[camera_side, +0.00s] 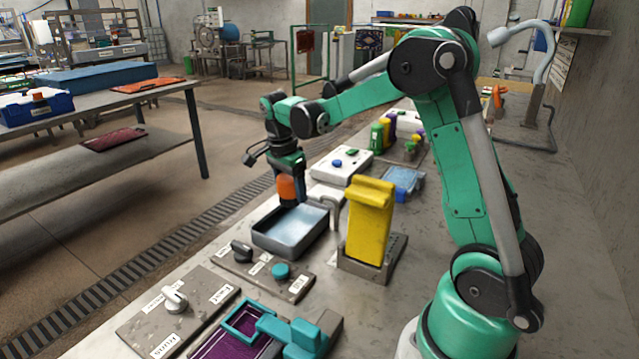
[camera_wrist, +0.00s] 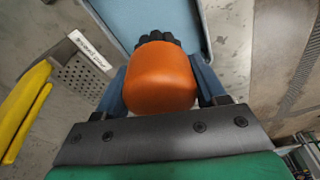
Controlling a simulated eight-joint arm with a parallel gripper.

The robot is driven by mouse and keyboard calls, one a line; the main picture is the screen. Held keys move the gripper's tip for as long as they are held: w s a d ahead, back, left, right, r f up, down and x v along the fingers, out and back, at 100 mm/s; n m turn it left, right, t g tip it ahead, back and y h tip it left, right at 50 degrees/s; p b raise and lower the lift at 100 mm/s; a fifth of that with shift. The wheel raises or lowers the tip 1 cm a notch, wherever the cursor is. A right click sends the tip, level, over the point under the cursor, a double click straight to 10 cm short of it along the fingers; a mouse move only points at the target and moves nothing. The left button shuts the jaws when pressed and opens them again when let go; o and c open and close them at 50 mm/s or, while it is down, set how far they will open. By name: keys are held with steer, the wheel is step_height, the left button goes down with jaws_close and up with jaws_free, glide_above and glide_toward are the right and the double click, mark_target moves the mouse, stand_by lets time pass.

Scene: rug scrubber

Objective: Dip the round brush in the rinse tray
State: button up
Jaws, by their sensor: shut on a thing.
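My gripper (camera_side: 289,178) points down and is shut on the round brush (camera_side: 288,189), which has an orange body. In the wrist view the orange brush (camera_wrist: 160,78) sits between the two dark blue fingers of my gripper (camera_wrist: 162,90), with dark bristles showing past its far end. The rinse tray (camera_side: 266,243) is a shallow grey rectangular tray with a pale blue inside. The brush appears at or above the tray's far side in the side view; whether the bristles touch anything is unclear. The wrist view shows part of the tray (camera_wrist: 122,18) beyond the brush.
A yellow block (camera_side: 369,222) stands upright in a metal holder right of the tray. Control plates with a white knob (camera_side: 174,298) and a teal button (camera_side: 281,271) lie in front. A white box (camera_side: 341,166) and small blue tray (camera_side: 403,183) stand behind.

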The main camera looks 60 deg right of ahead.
mark_target(296, 230)
steer(key=shift+f, duration=3.2)
steer(key=shift+f, duration=0.55)
steer(key=shift+r, duration=2.75)
steer(key=shift+r, duration=0.1)
steer(key=shift+r, duration=1.4)
